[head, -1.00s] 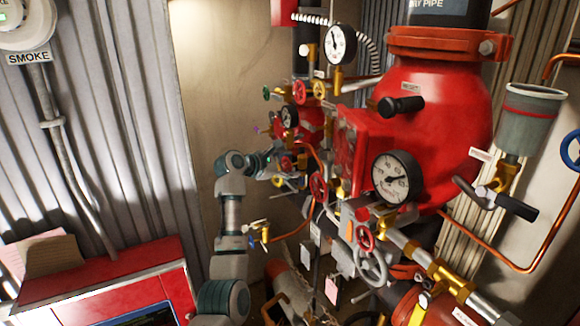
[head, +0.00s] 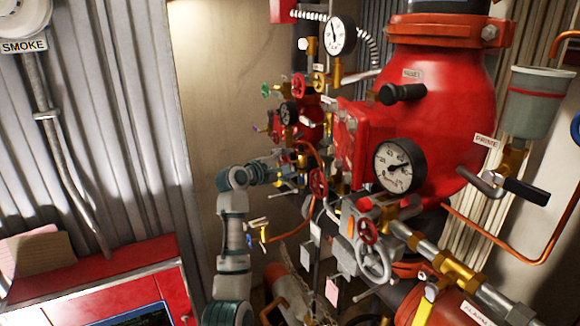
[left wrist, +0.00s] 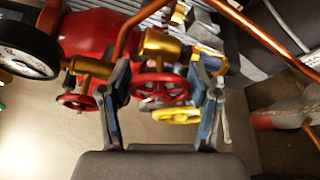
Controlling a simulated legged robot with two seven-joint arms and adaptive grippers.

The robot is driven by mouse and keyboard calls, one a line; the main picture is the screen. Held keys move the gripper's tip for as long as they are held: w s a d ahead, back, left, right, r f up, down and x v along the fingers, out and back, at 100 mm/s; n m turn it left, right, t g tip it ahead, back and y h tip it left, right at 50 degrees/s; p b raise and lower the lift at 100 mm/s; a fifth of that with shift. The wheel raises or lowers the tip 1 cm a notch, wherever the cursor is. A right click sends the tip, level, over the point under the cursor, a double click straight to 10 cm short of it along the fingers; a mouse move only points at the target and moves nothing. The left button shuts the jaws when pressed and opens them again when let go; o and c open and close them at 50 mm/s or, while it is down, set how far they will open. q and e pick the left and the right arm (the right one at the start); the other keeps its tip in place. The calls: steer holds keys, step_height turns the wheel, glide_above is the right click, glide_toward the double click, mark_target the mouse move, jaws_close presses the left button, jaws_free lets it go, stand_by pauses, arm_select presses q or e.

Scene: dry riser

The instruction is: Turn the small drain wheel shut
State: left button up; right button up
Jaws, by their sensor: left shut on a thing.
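A small red handwheel (left wrist: 162,88) on a brass valve (left wrist: 163,45) sits between the two fingers of my left gripper (left wrist: 160,108) in the left wrist view. The fingers are shut on it, one at each side of its rim. A yellow handwheel (left wrist: 177,116) lies close by, partly overlapping it in this view. In the head view my left gripper (head: 282,168) reaches in among the small valves left of the big red body; its fingertips and the held wheel are too small there to make out. My right gripper is out of view.
Another small red wheel (left wrist: 77,102) is just left of the fingers. A copper pipe (left wrist: 255,30) crosses close above. In the head view a red wheel (head: 318,183), a large gauge (head: 399,166) and the red riser body (head: 450,110) crowd the right. Bare wall (head: 215,80) is at left.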

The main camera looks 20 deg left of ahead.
arm_select(q)
steer(key=shift+f, duration=0.45)
steer(key=o, duration=0.8)
steer(key=shift+o, duration=0.4)
steer(key=shift+a+r, duration=0.1)
steer(key=shift+s+a+r, duration=0.1)
steer(key=shift+a+r, duration=0.05)
steer(key=shift+a, duration=0.1)
steer(key=v, duration=1.1)
steer(key=shift+s+a, duration=0.2)
steer(key=shift+s, duration=0.15)
